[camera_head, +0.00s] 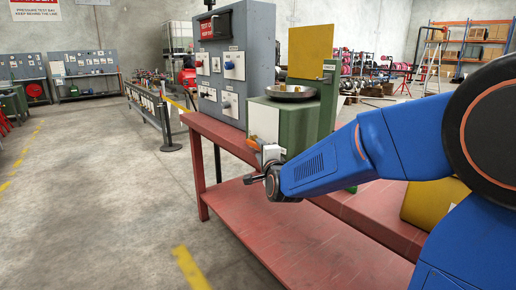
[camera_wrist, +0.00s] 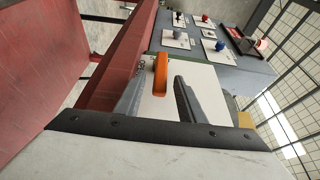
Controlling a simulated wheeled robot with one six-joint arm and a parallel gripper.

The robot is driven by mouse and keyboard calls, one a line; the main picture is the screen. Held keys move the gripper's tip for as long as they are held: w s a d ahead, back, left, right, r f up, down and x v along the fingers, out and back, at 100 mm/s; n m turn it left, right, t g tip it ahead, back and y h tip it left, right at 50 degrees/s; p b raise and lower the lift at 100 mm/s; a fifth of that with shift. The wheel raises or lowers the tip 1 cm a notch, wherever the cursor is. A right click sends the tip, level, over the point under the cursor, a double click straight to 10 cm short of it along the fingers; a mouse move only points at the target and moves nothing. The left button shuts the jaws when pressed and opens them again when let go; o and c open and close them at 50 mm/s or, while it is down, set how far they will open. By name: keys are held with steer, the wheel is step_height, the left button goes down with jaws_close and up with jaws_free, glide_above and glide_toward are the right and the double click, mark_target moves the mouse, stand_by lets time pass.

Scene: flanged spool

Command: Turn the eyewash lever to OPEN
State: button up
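The orange eyewash lever (camera_head: 252,144) sits on the front of the green eyewash stand (camera_head: 287,120), which has a dark bowl (camera_head: 291,92) on top. In the wrist view the lever (camera_wrist: 160,76) lies in front of a white plate (camera_wrist: 202,78) with small lettering at its left, only partly readable. My gripper (camera_head: 254,180) is just below the lever in the head view. In the wrist view its two fingers (camera_wrist: 161,78) are apart, and the lever appears in the gap between them. I cannot tell whether either finger touches it.
The stand is on a red bench (camera_head: 292,238) with a lower shelf. A grey panel (camera_head: 237,62) with several knobs and switches stands beside it, and a yellow board (camera_head: 308,52) rises behind. The concrete floor to the left is open.

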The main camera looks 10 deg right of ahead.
steer(key=shift+w, duration=1.8)
jaws_close()
